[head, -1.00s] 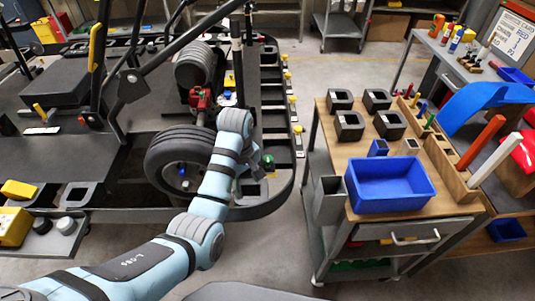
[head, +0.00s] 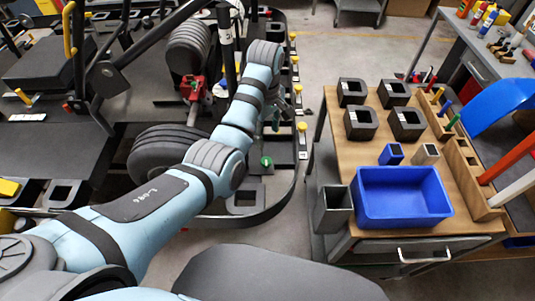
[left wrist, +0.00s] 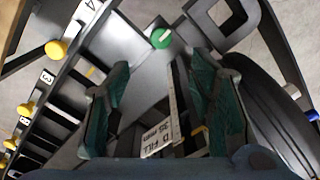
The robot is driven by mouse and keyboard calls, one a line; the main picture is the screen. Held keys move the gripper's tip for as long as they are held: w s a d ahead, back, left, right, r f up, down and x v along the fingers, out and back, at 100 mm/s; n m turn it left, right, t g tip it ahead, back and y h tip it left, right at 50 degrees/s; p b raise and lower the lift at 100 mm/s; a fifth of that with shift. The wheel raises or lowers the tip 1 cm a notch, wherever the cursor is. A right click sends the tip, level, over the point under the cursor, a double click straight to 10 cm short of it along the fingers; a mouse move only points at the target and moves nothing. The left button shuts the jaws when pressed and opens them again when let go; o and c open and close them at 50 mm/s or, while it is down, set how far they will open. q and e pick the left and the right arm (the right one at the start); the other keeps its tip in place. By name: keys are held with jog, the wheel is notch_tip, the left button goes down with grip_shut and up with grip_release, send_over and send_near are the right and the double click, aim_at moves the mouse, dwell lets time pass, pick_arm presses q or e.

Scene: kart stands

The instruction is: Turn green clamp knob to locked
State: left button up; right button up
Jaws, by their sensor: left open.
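The green clamp knob (head: 266,162) sits on the dark kart frame near its curved right corner in the head view. In the left wrist view the round green knob (left wrist: 161,38) is near the top, just beyond the fingertips. My left gripper (head: 277,115) is above and beyond the knob in the head view, partly hidden by its own wrist. In the left wrist view my left gripper (left wrist: 162,78) has its two green-padded fingers spread, with nothing between them; the knob is apart from them. My right gripper is not in view.
Yellow knobs (head: 302,126) line the kart's right edge beside numbered labels. A black wheel (head: 160,152) lies left of my arm. A wooden-topped cart with a blue bin (head: 403,197) and several black blocks stands right, across a strip of floor.

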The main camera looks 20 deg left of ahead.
pick_arm(q)
send_over(266, 160)
jog(key=f, duration=0.5)
jog(key=shift+s, duration=0.4)
jog(key=f, duration=0.2)
jog(key=f+b, duration=0.1)
jog(key=f, duration=0.2)
jog(key=f+b, duration=0.1)
jog(key=f, duration=0.1)
jog(key=shift+w+f, duration=0.35)
jog(key=shift+w, duration=0.05)
jog(key=shift+s+r, duration=0.15)
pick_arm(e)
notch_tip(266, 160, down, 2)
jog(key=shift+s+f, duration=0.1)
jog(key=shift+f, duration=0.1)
pick_arm(q)
jog(key=shift+c, duration=1)
jog(key=c, duration=1)
